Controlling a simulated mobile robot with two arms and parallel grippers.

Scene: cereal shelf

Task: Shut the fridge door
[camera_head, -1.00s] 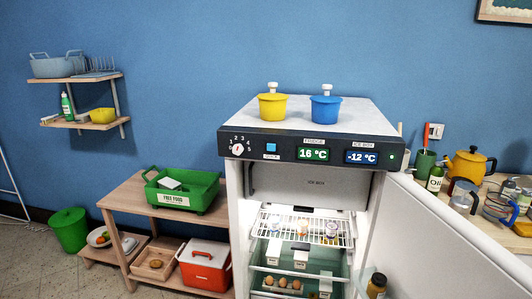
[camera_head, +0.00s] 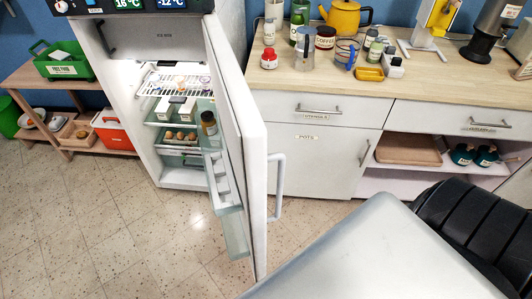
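The white fridge (camera_head: 178,179) stands at the upper left, its lit interior showing a wire shelf (camera_head: 172,84), cartons and a tray of eggs (camera_head: 180,136). Its door (camera_head: 245,150) is hinged on the right side and stands wide open, swung out toward me. The door's outer face is turned right and bears a white vertical handle (camera_head: 277,188). Door shelves (camera_head: 225,190) face left, with a dark bottle (camera_head: 209,123) at the top. A large pale grey surface with black ribbed parts at the lower right seems to be my arm. Neither gripper shows.
A wooden counter (camera_head: 290,82) with white drawers and cupboards runs right of the fridge, holding a yellow kettle (camera_head: 345,16), jars and a moka pot (camera_head: 303,49). A low wooden shelf (camera_head: 28,76) stands at left. The speckled floor (camera_head: 110,240) before the fridge is clear.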

